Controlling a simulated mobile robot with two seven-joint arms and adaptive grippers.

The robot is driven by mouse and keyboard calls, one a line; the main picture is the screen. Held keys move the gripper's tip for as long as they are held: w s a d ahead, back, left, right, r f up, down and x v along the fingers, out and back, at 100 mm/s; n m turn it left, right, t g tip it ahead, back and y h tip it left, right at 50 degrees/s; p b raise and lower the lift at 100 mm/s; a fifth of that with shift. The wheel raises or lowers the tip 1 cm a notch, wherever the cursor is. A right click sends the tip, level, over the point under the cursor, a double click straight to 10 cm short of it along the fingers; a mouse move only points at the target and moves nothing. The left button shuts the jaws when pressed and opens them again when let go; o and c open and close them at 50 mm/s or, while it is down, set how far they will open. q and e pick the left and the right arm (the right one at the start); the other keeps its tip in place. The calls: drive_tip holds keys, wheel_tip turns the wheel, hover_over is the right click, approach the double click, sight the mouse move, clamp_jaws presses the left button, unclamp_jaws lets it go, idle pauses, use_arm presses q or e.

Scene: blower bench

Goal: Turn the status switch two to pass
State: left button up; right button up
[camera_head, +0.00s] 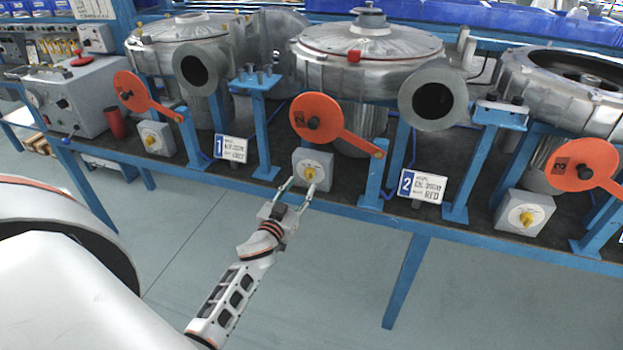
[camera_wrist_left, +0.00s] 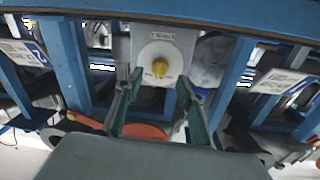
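Status switch two is the grey box (camera_head: 312,160) on the bench, left of the number 2 placard (camera_head: 422,187). Its yellow knob (camera_head: 309,173) sits on a round white dial. In the left wrist view the knob (camera_wrist_left: 160,67) shows ahead of the fingers, near the middle between them. My left gripper (camera_head: 300,185) is open in front of the box, its two fingertips apart. In the left wrist view the gripper (camera_wrist_left: 158,82) holds nothing between its fingers. Whether the tips reach the knob's sides, I cannot tell. My right gripper is not in view.
An orange disc lever (camera_head: 317,118) stands just above the switch, with a blue post (camera_head: 374,172) to its right. Similar switch boxes stand left (camera_head: 157,139) and right (camera_head: 524,212). The blue bench edge (camera_head: 400,224) runs below; the floor in front is clear.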

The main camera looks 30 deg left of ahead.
sight(307, 178)
use_arm(q)
drive_tip(key=w, duration=0.5)
drive_tip(key=shift+a, duration=0.4)
clamp_jaws()
